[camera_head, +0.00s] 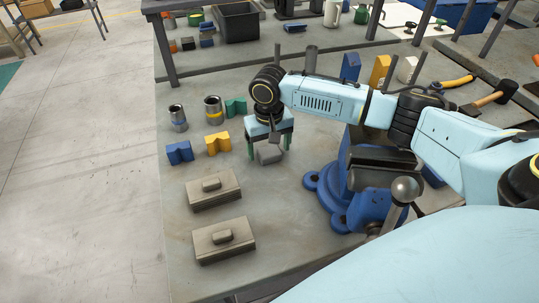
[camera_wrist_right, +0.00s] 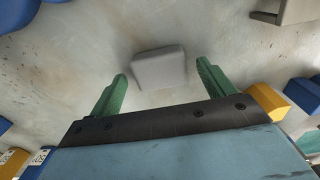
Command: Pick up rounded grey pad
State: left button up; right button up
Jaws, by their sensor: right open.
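The rounded grey pad (camera_head: 269,154) lies on the table under my right gripper, partly hidden by it in the head view. In the right wrist view the pad (camera_wrist_right: 159,67) is a grey block with rounded corners. My right gripper (camera_head: 268,147) points down at it with green fingers. In the right wrist view the gripper (camera_wrist_right: 160,82) is open, with one finger on each side of the pad's near part and gaps between. The fingers do not hold it. My left gripper is not in view.
Blue (camera_head: 180,152) and yellow (camera_head: 217,144) V-shaped blocks and two metal cylinders (camera_head: 212,110) stand left of the gripper. Two grey lidded blocks (camera_head: 214,190) lie nearer. A blue press (camera_head: 365,185) stands close on the right. Table between is clear.

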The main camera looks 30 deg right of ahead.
aim_at(269, 150)
jog(key=shift+f, duration=0.1)
jog(key=c, duration=1.1)
jog(key=shift+o, duration=0.2)
notch_tip(269, 150, up, 10)
jog(key=p, duration=0.1)
